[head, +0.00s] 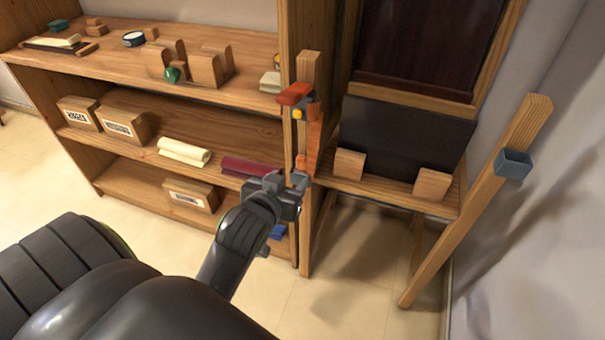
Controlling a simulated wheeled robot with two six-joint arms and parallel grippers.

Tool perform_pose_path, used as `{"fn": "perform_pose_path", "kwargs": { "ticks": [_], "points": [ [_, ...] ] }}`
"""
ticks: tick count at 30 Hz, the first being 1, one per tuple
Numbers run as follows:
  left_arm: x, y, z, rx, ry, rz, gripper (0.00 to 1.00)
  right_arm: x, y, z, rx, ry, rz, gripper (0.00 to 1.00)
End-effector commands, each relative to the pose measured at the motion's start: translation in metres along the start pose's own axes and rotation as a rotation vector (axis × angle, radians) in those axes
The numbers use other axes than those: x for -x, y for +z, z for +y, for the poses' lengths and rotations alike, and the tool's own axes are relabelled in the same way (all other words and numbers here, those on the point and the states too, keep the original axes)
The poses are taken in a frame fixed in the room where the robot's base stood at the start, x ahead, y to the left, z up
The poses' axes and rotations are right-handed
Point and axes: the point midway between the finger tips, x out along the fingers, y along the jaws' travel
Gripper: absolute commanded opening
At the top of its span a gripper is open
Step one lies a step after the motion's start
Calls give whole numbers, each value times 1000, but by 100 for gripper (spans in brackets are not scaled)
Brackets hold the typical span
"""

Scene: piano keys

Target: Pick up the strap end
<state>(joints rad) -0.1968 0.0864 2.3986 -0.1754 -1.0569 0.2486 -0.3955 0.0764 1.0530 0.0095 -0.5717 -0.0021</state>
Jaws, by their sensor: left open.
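An orange strap (314,142) hangs down the front of a wooden post (309,66). Above it a red-orange piece (294,93) and a grey clip with a yellow button (297,114) are fixed to the post. My left gripper (301,178) is open at the strap's lower end. The fingers and the strap end overlap in the view, so I cannot tell whether they touch. My right gripper is not in view.
A wooden shelf unit (225,128) with boxes, rolled cloths and small objects stands left of the post. A dark panel (405,135) rests behind two wooden blocks on a ledge at the right. A slanted post (520,130) carries a blue-grey bracket (513,164).

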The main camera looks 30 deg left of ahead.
Motion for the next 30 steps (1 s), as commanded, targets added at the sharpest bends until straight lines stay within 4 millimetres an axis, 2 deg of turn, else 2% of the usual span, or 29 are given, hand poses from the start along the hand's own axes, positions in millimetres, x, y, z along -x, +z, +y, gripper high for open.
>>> {"fn": "perform_pose_path", "kwargs": {
  "ticks": [3,7,14,24,30],
  "points": [
    [-26,0,0,-3,0,1,53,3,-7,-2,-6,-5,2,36],
    [-46,1,0,-1,0,-1,53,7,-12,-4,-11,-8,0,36],
    [-61,1,-1,-1,0,0,53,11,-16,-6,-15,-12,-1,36],
    [-104,4,-8,0,0,0,53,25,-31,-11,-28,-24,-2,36],
    [-110,4,-8,1,0,0,53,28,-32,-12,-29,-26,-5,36]
  ]
}}
